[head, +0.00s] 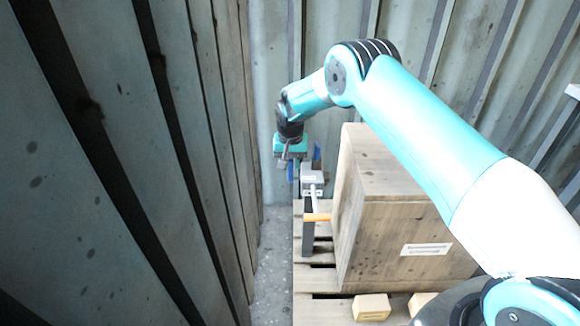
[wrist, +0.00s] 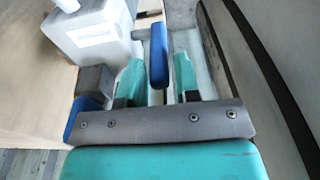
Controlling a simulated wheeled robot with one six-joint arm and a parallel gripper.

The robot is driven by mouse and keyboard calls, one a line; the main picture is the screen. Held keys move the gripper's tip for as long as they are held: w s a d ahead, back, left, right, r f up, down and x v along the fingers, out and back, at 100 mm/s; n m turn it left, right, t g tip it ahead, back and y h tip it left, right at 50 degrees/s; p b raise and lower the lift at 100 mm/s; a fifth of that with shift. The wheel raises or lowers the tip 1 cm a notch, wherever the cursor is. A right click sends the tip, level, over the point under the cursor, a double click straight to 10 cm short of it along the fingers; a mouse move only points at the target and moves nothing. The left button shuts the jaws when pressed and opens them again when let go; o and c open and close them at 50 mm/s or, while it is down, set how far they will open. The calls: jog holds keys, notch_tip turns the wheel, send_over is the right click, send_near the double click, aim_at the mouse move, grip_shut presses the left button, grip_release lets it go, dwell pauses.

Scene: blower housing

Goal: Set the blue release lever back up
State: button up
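My gripper (wrist: 159,72) is open in the wrist view, with its two teal fingers apart. A blue lever (wrist: 158,55) lies between the fingertips, with a visible gap on both sides. In the head view my gripper (head: 290,160) is beside the grey housing (head: 313,177) on a dark post. One blue piece (head: 291,170) shows just below the gripper and another upright blue piece (head: 317,153) behind the housing. I cannot tell which of these is the lever between my fingers.
A wooden crate (head: 390,240) stands on a pallet (head: 312,280) right of the housing. An orange bar (head: 317,217) sticks out from the post. A corrugated wall (head: 120,150) runs close on the left, with a narrow floor strip (head: 272,270). A small yellowish block (head: 371,307) lies in front.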

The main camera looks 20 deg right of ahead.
notch_tip(320, 180, up, 15)
jog(key=s+p, duration=0.1)
jog(key=p, duration=0.1)
jog(key=shift+s+a, duration=0.25)
jog(key=shift+s, duration=0.05)
jog(key=shift+f, duration=0.15)
jog(key=s+a+r+n+y, duration=0.1)
jog(key=s+a+r+n, duration=0.2)
jog(key=s+r, duration=0.55)
jog(key=s+a+r+n+y, duration=0.25)
jog(key=s+a+r, duration=0.2)
jog(key=s, duration=0.65)
jog(key=s+a+r+n+g+y, duration=0.15)
jog(key=s+n, duration=0.45)
jog(key=s, duration=1.7)
notch_tip(320, 180, up, 21)
jog(key=p, duration=2.1)
jog(key=shift+w, duration=0.2)
jog(key=shift+m, duration=0.25)
